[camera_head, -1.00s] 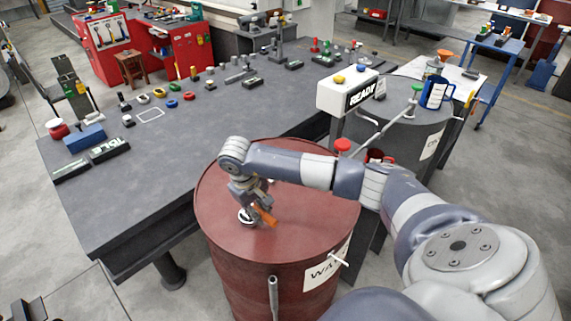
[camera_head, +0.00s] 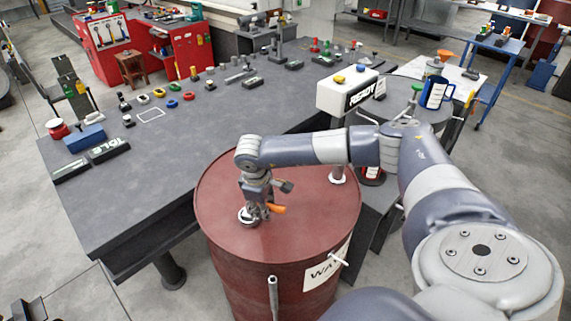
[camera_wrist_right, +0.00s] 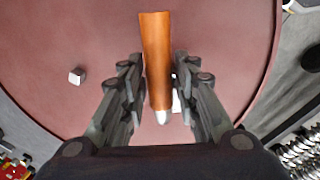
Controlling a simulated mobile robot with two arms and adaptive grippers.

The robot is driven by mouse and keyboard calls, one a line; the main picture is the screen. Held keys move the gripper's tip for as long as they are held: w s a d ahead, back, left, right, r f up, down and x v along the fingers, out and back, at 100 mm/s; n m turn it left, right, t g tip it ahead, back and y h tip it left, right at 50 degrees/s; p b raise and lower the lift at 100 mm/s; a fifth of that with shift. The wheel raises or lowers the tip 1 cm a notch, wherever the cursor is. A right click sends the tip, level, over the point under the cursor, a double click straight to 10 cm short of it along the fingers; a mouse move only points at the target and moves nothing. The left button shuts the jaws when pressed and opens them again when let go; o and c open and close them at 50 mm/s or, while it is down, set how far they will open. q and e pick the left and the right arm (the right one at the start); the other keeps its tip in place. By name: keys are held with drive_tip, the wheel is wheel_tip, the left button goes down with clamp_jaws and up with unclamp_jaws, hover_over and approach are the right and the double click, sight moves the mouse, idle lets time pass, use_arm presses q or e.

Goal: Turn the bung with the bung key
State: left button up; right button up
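The red barrel (camera_head: 310,215) stands in the front middle with a "WA…" label on its side. The bung key's orange handle (camera_head: 277,209) is over the barrel top, pointing right from the pale round bung (camera_head: 247,217). My right gripper (camera_head: 260,208) is low over the barrel top at the key. The bung itself is mostly hidden under the gripper. My left gripper is not in view.
A second, grey barrel (camera_head: 432,112) stands behind right, with a blue mug (camera_head: 434,92) on top. A white "READY" box (camera_head: 347,92) is beside it. The grey workbench (camera_head: 150,185) on the left carries several small parts. A small pale cube (camera_wrist_right: 77,76) shows on the red barrel top.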

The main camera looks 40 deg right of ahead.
idle(0.3)
drive_tip(key=r+p, duration=0.1)
drive_tip(key=r, duration=0.5)
drive_tip(key=a+r+p, duration=0.1)
drive_tip(key=r, duration=0.5)
drive_tip(key=s+a+r+p, duration=0.1)
drive_tip(key=r+p, duration=0.1)
drive_tip(key=r, duration=0.4)
drive_tip(key=shift+s+r, duration=0.1)
drive_tip(key=shift+r, duration=0.25)
